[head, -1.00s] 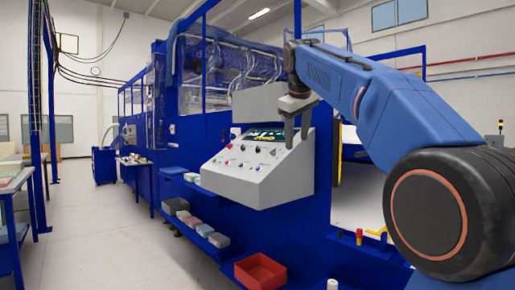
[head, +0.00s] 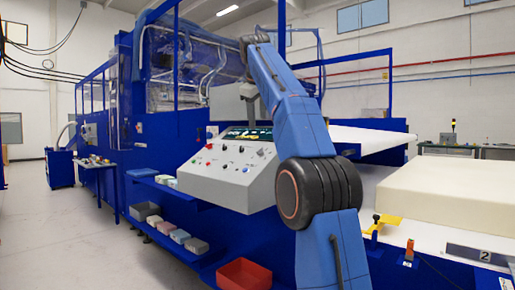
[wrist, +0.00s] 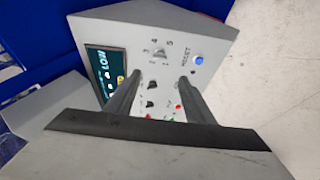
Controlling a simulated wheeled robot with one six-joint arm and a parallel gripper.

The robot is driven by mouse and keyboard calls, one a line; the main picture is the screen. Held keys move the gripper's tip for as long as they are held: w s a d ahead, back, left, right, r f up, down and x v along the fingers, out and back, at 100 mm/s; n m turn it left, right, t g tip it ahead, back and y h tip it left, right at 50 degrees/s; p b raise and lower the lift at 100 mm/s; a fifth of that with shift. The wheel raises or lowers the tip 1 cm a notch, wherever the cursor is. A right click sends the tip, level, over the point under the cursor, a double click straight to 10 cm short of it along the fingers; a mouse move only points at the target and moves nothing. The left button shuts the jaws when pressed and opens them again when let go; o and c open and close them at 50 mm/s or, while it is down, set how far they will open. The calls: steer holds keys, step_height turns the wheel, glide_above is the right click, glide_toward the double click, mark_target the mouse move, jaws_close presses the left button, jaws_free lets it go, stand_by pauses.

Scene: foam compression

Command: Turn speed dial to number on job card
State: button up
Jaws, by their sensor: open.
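The grey control panel (head: 222,183) has a sloped face with small knobs, colored buttons and a lit display (head: 248,134); the display also shows in the wrist view (wrist: 101,72). In the wrist view a small black dial (wrist: 159,54) is ringed by numbers, with 3, 4 and 5 the clearest. My gripper (wrist: 161,76) is open and empty, its two fingers pointing at the panel just short of this dial in the picture. In the head view my gripper (head: 250,103) is above the panel. A dark plate marked 2 (head: 484,256) is at the lower right; I cannot tell if it is the job card.
A blue button (wrist: 199,60) marked RESET is beside the dial, with more knobs and red and green buttons nearer the fingers. A pale foam block (head: 450,192) lies on the white bed at right. A red bin (head: 244,273) and several small boxes sit below the panel.

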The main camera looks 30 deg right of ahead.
mark_target(260, 151)
steer(key=x, duration=1.5)
steer(key=shift+c, duration=0.5)
steer(key=c, duration=0.9)
